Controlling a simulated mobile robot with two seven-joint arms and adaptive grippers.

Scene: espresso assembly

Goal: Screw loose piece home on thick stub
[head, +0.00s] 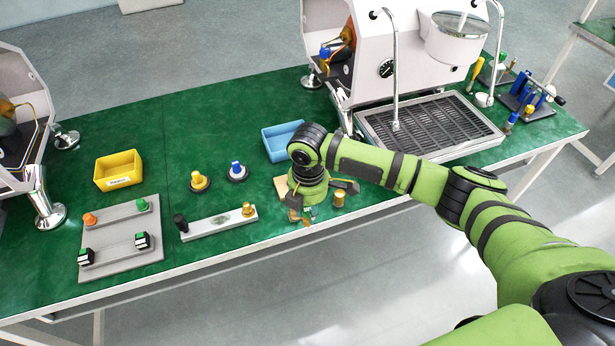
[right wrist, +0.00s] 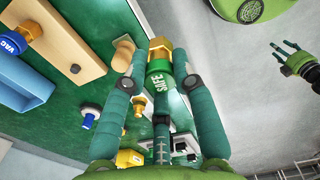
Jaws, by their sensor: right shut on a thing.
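My right gripper (head: 306,214) points down near the table's front edge. In the right wrist view its fingers (right wrist: 160,80) are shut on a green piece marked SAFE (right wrist: 161,84). A gold hexagonal part (right wrist: 160,50) adjoins the green piece; I cannot tell whether the two are fully screwed together. A short gold cylinder (head: 339,199) shows just right of the gripper in the head view. The gripper hides most of the held piece there. A small green and black hand, seemingly my left gripper (right wrist: 284,52), shows with its fingers apart at the right of the wrist view.
A tan block (right wrist: 75,40) and a blue tray (head: 282,140) lie beside the gripper. A blue piece marked VAC (right wrist: 14,42) is near the block. Left are a grey bar (head: 215,223), yellow and blue knobs, and a yellow bin (head: 118,170). The espresso machine stands behind.

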